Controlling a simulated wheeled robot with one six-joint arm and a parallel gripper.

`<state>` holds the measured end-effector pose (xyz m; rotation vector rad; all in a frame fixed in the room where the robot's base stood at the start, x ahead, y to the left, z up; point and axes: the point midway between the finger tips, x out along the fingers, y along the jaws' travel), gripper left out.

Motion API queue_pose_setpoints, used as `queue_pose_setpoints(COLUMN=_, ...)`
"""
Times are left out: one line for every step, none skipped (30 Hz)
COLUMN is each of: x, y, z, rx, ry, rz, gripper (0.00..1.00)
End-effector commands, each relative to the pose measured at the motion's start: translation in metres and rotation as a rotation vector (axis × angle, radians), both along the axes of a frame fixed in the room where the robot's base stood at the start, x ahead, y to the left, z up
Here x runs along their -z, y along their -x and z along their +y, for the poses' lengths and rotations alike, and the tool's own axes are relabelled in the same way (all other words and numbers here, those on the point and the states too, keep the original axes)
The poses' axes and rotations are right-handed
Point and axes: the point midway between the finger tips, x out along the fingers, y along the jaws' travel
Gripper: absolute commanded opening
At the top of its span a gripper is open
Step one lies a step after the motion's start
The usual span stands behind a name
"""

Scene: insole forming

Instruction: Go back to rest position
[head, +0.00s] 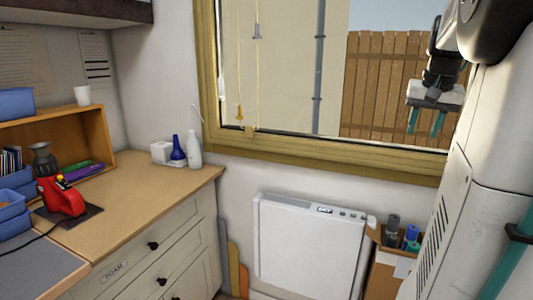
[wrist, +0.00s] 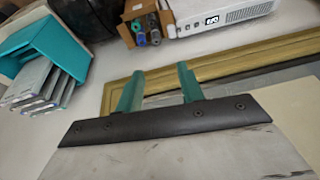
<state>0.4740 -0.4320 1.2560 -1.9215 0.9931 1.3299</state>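My gripper (head: 426,121) hangs at the upper right of the head view, in front of the window and the wooden fence outside. Its two teal fingers stand apart with nothing between them. In the wrist view my gripper (wrist: 159,88) also shows its teal fingers spread and empty, with the window frame behind them. No object touches it in either view.
A wooden counter (head: 140,205) with a red device (head: 62,198) and bottles stands at left. A white heater (head: 310,245) is under the window (head: 290,70). A cardboard box (head: 385,265) of rolls stands beside it. A teal holder (wrist: 45,50) shows in the wrist view.

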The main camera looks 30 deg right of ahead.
Motion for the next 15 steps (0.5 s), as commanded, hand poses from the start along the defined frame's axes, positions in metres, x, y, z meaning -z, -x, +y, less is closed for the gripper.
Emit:
queue_pose_setpoints(x=0.014, y=-0.013, z=0.04, rx=-0.063, ry=-0.026, rz=0.021, gripper=0.38)
queue_pose_setpoints(x=0.023, y=-0.017, z=0.061, rx=-0.096, ry=-0.041, rz=0.036, gripper=0.38)
queue_pose_setpoints(x=0.035, y=-0.021, z=0.089, rx=-0.139, ry=-0.06, rz=0.055, gripper=0.38)
queue_pose_setpoints(x=0.043, y=-0.023, z=0.111, rx=-0.173, ry=-0.072, rz=0.07, gripper=0.38)
queue_pose_setpoints(x=0.052, y=-0.024, z=0.132, rx=-0.21, ry=-0.084, rz=0.085, gripper=0.38)
queue_pose_setpoints(x=0.063, y=-0.024, z=0.16, rx=-0.258, ry=-0.097, rz=0.105, gripper=0.38)
queue_pose_setpoints(x=0.072, y=-0.022, z=0.18, rx=-0.294, ry=-0.106, rz=0.12, gripper=0.38)
queue_pose_setpoints(x=0.08, y=-0.02, z=0.199, rx=-0.329, ry=-0.113, rz=0.135, gripper=0.38)
queue_pose_setpoints(x=0.091, y=-0.015, z=0.224, rx=-0.38, ry=-0.121, rz=0.156, gripper=0.38)
queue_pose_setpoints(x=0.099, y=-0.011, z=0.241, rx=-0.417, ry=-0.125, rz=0.17, gripper=0.38)
queue_pose_setpoints(x=0.107, y=-0.006, z=0.258, rx=-0.455, ry=-0.128, rz=0.183, gripper=0.38)
queue_pose_setpoints(x=0.117, y=0.001, z=0.278, rx=-0.505, ry=-0.13, rz=0.2, gripper=0.38)
queue_pose_setpoints(x=0.124, y=0.007, z=0.293, rx=-0.543, ry=-0.13, rz=0.212, gripper=0.38)
queue_pose_setpoints(x=0.131, y=0.013, z=0.306, rx=-0.582, ry=-0.129, rz=0.223, gripper=0.38)
queue_pose_setpoints(x=0.14, y=0.022, z=0.323, rx=-0.635, ry=-0.127, rz=0.237, gripper=0.38)
